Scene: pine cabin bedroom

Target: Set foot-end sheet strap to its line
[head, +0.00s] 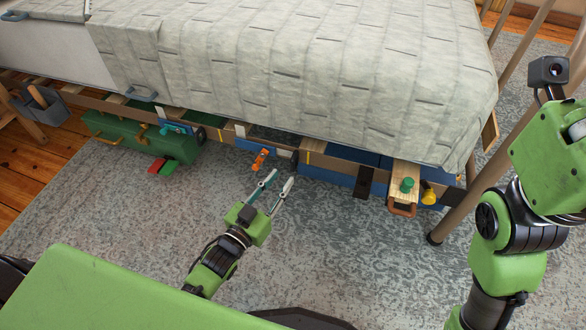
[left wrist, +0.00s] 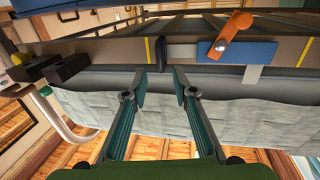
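A blue buckle plate with an orange lever (head: 260,158) sits on the bed's side rail. It also shows in the left wrist view (left wrist: 240,51). A grey tab (left wrist: 252,74) hangs at one end and a dark end piece (left wrist: 178,54) is at the other. I cannot tell for sure which part is the strap. My left gripper (head: 281,178) is open and empty, below and in front of the rail. My right gripper is out of frame.
A black block (head: 363,182), a wooden block with a green knob (head: 406,185) and a yellow knob (head: 428,193) line the rail at right. A green case (head: 125,135) stands at left. The quilt (head: 290,65) overhangs the rail.

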